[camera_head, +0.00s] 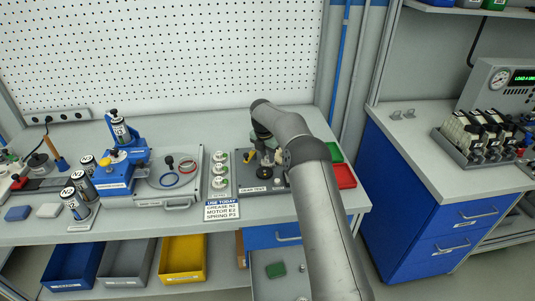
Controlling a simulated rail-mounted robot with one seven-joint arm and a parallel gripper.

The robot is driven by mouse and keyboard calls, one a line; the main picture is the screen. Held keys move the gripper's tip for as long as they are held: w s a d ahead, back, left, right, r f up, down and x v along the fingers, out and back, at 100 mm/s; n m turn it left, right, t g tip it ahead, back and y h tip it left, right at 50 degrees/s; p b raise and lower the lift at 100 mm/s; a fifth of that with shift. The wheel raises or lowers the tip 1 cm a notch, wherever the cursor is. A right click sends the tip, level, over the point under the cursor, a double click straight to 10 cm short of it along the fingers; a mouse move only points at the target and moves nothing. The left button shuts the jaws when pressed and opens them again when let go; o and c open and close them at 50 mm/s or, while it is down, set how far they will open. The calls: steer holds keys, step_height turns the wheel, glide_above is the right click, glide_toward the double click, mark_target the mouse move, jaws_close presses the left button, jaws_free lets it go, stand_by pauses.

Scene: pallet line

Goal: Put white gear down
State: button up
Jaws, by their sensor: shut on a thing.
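My gripper (264,158) points down over the dark plate labelled GEAR TEST (258,190) at the right part of the bench. It is shut on the white gear, a small pale piece (281,157) that shows only partly beside the wrist. My arm and wrist hide most of it. Whether the gear touches the plate or hangs above it is too small to tell. A small yellow part (248,156) stands at the left of the gripper on the plate.
A strip with several white-topped pieces (220,169) and a USE TODAY card (223,210) lie left of the plate. Red (344,177) and green (335,152) bins stand right of my arm. Further left are a tray with rings (166,195) and a blue press (122,167).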

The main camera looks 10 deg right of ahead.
mark_target(265, 164)
steer(key=shift+f, duration=0.2)
steer(key=o, duration=1)
steer(key=shift+c, duration=0.2)
step_height(265, 164, up, 12)
steer(key=s+a+r+b, duration=0.1)
steer(key=b, duration=0.1)
steer(key=s+a+r+m, duration=0.2)
steer(key=s+r+m, duration=0.45)
steer(key=s, duration=0.35)
steer(key=s+d+f+m, duration=0.1)
steer(key=s+m, duration=0.9)
steer(key=s, duration=1)
steer(key=s+d+f+m+y, duration=0.1)
steer(key=s+f+m, duration=0.3)
steer(key=s+m, duration=0.6)
steer(key=s+d, duration=0.1)
steer(key=s, duration=0.9)
steer(key=shift+s+f, duration=0.15)
steer(key=shift+s, duration=0.05)
